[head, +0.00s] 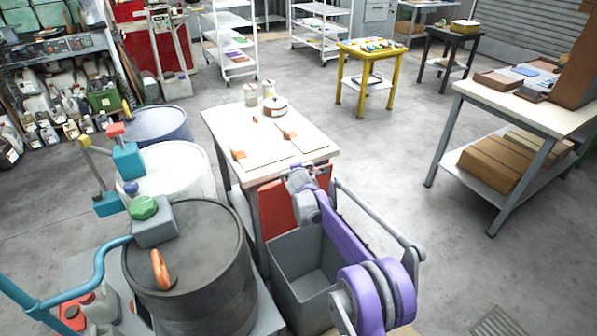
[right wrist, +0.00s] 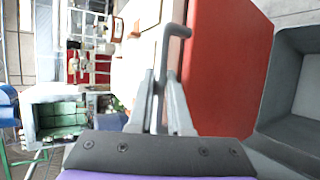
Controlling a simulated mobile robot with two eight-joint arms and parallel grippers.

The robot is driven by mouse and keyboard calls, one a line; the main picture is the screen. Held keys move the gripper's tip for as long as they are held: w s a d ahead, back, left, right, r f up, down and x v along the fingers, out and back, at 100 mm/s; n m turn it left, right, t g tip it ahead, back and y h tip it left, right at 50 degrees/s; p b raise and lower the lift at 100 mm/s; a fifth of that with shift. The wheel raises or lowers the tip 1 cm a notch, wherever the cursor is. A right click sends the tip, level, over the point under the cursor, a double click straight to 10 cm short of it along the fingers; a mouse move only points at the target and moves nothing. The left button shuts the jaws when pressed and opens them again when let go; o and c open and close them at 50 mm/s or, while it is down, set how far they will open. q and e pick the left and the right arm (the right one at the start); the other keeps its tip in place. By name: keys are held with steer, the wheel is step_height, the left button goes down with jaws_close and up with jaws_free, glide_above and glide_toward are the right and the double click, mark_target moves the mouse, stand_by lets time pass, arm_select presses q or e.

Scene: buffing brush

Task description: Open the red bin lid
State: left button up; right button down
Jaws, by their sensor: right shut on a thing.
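The grey bin (head: 283,268) stands in front of the work table, with its hollow inside showing. Its red lid (head: 278,208) is raised at the bin's table side, steeply upright. The lid is a broad red panel in the right wrist view (right wrist: 222,75), with the grey bin (right wrist: 283,135) beside it. My right gripper (head: 298,178) is at the lid's upper edge; in the right wrist view its fingers (right wrist: 165,95) are shut on a grey bar-like handle (right wrist: 178,32) beside the lid. My purple right arm partly covers the bin and lid. My left gripper is not in view.
The work table (head: 222,125) behind the lid holds a pot (head: 276,107), cans and flat boards. A dark drum (head: 190,290) stands close left of the bin. A table with boxes (head: 497,168) stands at right. The floor between is clear.

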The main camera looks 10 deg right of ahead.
steer(key=c, duration=0.8)
jaws_free()
steer(key=shift+a+f, duration=0.1)
steer(key=shift+c, duration=0.2)
steer(key=shift+s, duration=0.1)
steer(key=v, duration=1)
steer(key=shift+s+r+b, duration=0.25)
steer(key=shift+r+b, duration=0.05)
steer(key=shift+r, duration=0.05)
